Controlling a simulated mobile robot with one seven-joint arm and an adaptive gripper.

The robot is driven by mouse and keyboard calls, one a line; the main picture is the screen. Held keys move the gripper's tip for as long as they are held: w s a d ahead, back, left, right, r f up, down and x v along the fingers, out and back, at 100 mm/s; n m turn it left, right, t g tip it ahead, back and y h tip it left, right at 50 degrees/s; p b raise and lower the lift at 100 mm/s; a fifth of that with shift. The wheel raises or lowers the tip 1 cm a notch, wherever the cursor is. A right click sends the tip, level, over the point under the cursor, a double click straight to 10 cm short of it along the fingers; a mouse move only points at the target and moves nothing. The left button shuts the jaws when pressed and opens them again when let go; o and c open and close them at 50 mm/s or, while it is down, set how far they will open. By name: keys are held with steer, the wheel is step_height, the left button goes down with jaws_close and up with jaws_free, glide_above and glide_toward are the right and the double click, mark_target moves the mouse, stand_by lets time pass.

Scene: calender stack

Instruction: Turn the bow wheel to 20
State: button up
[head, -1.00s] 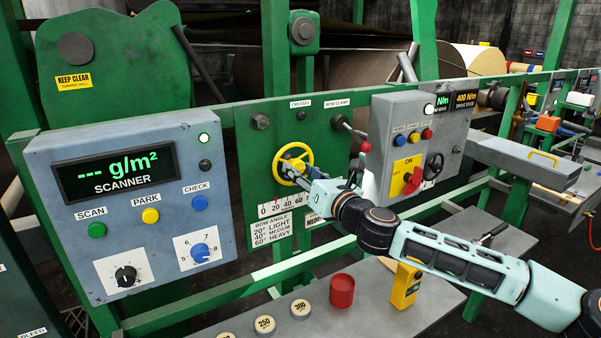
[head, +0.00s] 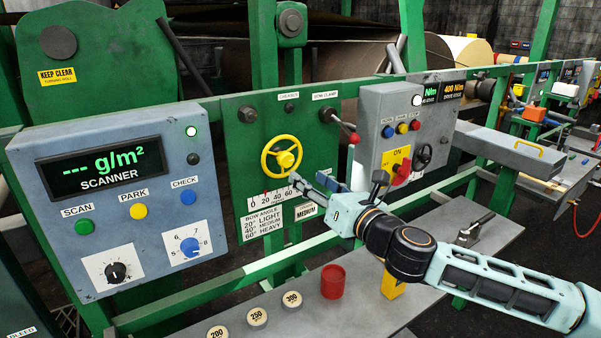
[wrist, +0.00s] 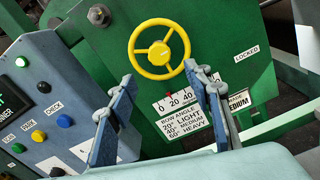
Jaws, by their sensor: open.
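The bow wheel (head: 281,157) is a yellow handwheel with spokes and a central hub, mounted on a green panel. It also shows whole in the wrist view (wrist: 159,49). Below it is a white scale (head: 267,195) marked 0, 20, 40, 60; in the wrist view its red pointer (wrist: 170,94) is near the 20, its exact reading too small to tell. My gripper (head: 309,184) is below and to the right of the wheel, apart from it. In the wrist view my gripper (wrist: 160,105) has its two fingers wide apart, with nothing between them.
A bow angle label (head: 265,220) sits under the scale. The scanner box (head: 118,200) is at the left and a grey drive box (head: 408,135) at the right. A red-knobbed lever (head: 352,138) juts out right of the wheel. A shelf below holds a red cup (head: 333,281) and several discs.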

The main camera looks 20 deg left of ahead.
steer(key=shift+v, duration=1.1)
